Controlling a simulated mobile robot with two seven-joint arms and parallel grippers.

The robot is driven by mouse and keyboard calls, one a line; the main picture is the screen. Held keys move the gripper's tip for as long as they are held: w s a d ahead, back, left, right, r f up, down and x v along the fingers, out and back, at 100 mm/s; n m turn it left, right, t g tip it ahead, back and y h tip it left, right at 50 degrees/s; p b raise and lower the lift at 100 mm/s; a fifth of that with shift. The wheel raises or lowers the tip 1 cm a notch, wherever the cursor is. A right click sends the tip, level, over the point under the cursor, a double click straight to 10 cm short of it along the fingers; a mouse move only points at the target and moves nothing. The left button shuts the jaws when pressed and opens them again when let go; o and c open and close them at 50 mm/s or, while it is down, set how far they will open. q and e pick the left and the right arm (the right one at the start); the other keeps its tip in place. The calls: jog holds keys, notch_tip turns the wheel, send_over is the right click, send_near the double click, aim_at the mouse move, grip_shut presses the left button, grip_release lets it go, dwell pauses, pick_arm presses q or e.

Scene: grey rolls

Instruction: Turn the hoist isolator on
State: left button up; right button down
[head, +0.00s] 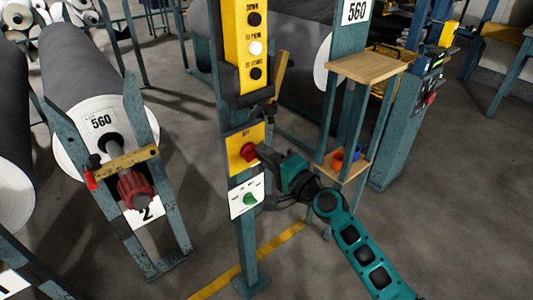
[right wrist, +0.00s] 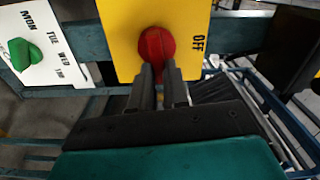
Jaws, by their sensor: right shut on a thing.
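The hoist isolator is a red rotary knob (head: 249,152) on a yellow plate (head: 236,139) fixed to a teal post. In the right wrist view the red knob (right wrist: 156,45) has a ridge across it, and "OFF" is printed on the yellow plate (right wrist: 120,20) beside it. My right gripper (head: 259,151) reaches in from the right in the head view. Its dark fingers (right wrist: 158,76) are shut on the red knob, one on each side of the ridge. My left gripper is not in view.
A white plate with a green knob (head: 250,199) marked with weekdays sits just below. A yellow button box (head: 247,80) hangs above. A wooden-shelved stand (head: 365,66) is close on the right, and a large grey roll (head: 85,75) in a stand is on the left.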

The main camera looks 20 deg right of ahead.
jog(key=shift+f+m, duration=0.15)
jog(key=shift+m, duration=0.45)
jog(key=c, duration=1.1)
grip_release()
jog(key=shift+s, duration=0.1)
jog(key=shift+b+v, duration=0.85)
jog(key=shift+v, duration=5.55)
